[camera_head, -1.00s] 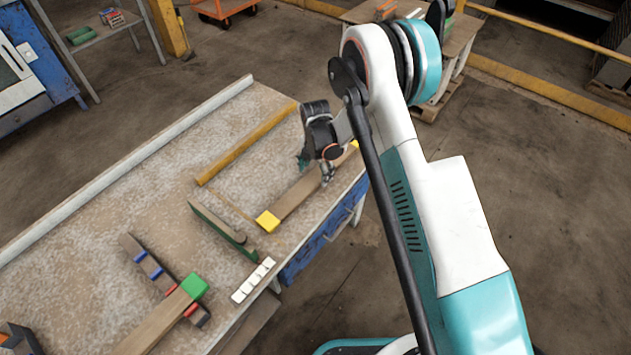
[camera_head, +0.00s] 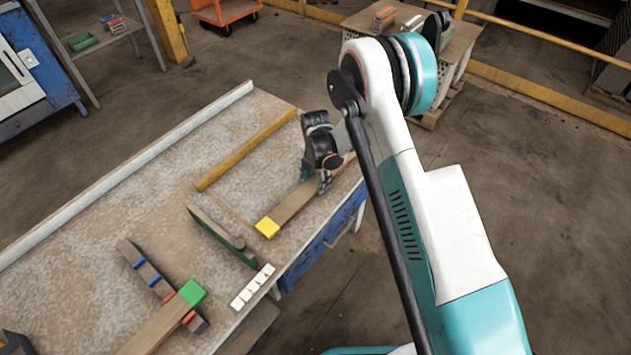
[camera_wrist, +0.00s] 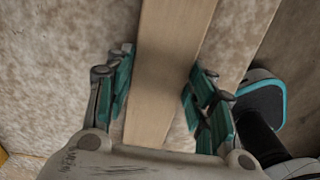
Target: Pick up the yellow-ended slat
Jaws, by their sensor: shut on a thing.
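The yellow-ended slat is a tan wooden bar (camera_head: 290,206) with a yellow block end (camera_head: 267,228). It appears to lie on the workbench (camera_head: 120,205) near its right edge. In the wrist view the slat (camera_wrist: 168,75) runs up the middle between my fingers. My gripper (camera_head: 324,184) is down at the slat, on the part away from the visible yellow end.
A green-sided bar (camera_head: 222,236) lies left of the slat. A green-ended slat (camera_head: 165,322) rests over a bar with blue and red marks (camera_head: 147,268). A yellow rail (camera_head: 245,150) lies further back. A white segmented strip (camera_head: 252,286) is at the front edge.

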